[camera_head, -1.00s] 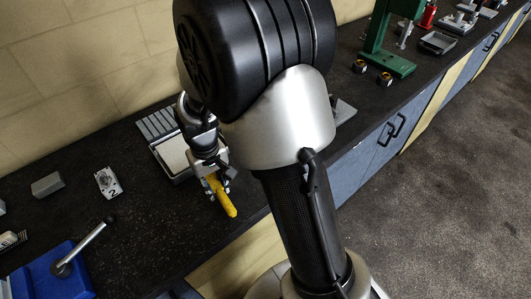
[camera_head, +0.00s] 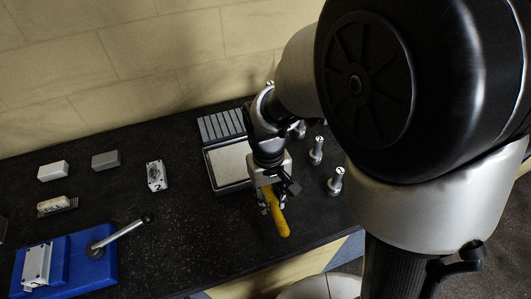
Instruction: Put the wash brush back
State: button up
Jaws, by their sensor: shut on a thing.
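The wash brush (camera_head: 281,222) shows as a yellow handle slanting down toward the bench's front edge. My gripper (camera_head: 270,202) is shut on it. The brush's head and bristles are hidden by the gripper or too small to tell. The gripper is over the dark bench top, at the front right of a shallow tray (camera_head: 211,180) with a pale inside. I cannot tell how high the brush is above the bench.
A ribbed grey block (camera_head: 221,125) lies behind the tray. Several metal posts (camera_head: 335,181) stand to the right of the gripper. A blue fixture (camera_head: 70,263) with a lever (camera_head: 121,235) is at the front left. Small blocks (camera_head: 105,160) lie along the back left. The bench between lever and tray is clear.

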aim_at(270, 222)
notch_tip(270, 222, down, 10)
jog(key=shift+f+b, duration=0.1)
jog(key=shift+b, duration=1.05)
jog(key=shift+f, duration=0.2)
jog(key=o, duration=1)
jog(key=shift+r, duration=0.1)
